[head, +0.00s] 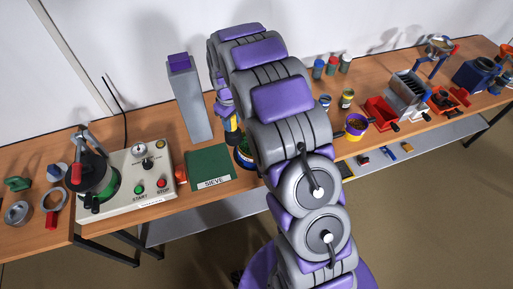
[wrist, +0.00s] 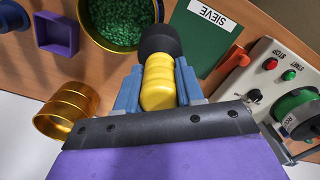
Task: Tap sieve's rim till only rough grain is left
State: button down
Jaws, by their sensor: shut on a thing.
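My gripper (wrist: 158,88) is shut on a mallet with a ribbed yellow handle (wrist: 158,80) and a black head (wrist: 160,42). The mallet head is close beside a round yellow-rimmed vessel, apparently the sieve (wrist: 84,28), at the top of the wrist view. Green grain (wrist: 118,18) covers its inside. I cannot tell whether the head touches the rim. In the head view my arm largely hides the vessel, and the yellow handle (head: 232,124) shows just above it. What lies under the grain is hidden.
A green mat marked SIEVE (head: 208,168) lies beside the vessel. A control box with START and STOP buttons (head: 150,190) stands to its left. A brass-coloured cylinder (wrist: 66,110) and a purple square tray (wrist: 57,33) are nearby. Red trays (head: 382,112) stand farther right.

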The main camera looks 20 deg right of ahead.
aim_at(238, 130)
jog(key=shift+a, duration=0.55)
jog(key=shift+d+f, duration=0.1)
jog(key=shift+d, duration=1.7)
jog(key=shift+a+f, duration=0.1)
jog(key=shift+a, duration=0.2)
notch_tip(238, 130, down, 5)
jog(key=shift+s+a+f, duration=0.1)
jog(key=shift+d+r, duration=0.2)
jog(key=shift+r, duration=0.3)
notch_tip(238, 130, up, 5)
jog(key=shift+f+p, duration=0.15)
jog(key=shift+p, duration=0.4)
jog(key=shift+a, duration=0.1)
jog(key=shift+a+f, duration=0.2)
jog(key=shift+a, duration=0.1)
